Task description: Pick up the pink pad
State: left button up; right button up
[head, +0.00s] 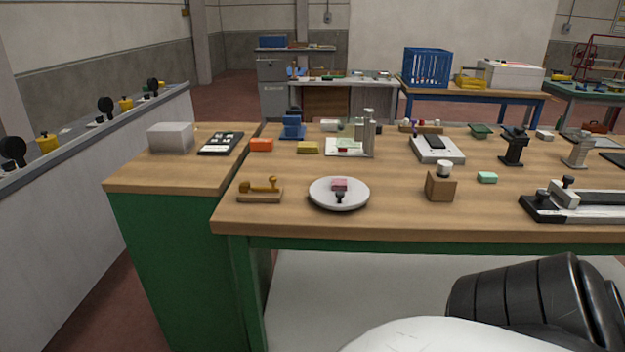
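A small pink pad (340,183) lies on a round white plate (322,195) near the front edge of the wooden bench. A small dark knob-like piece (339,197) is on the plate just in front of the pad, touching it or very close. Neither of my grippers shows. Only black and white parts of my own body fill the lower right, below the bench edge and well apart from the plate.
A wooden block with brass-coloured parts (260,193) stands left of the plate. A brown block with a white knob (440,186) stands to the right, with a mint block (487,177) beyond it. A yellow block (308,147) and orange block (262,145) lie behind. Bench surface between plate and brown block is clear.

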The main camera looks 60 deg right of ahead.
aim_at(338, 185)
jog(key=i, duration=2.25)
jog(key=z, duration=3.35)
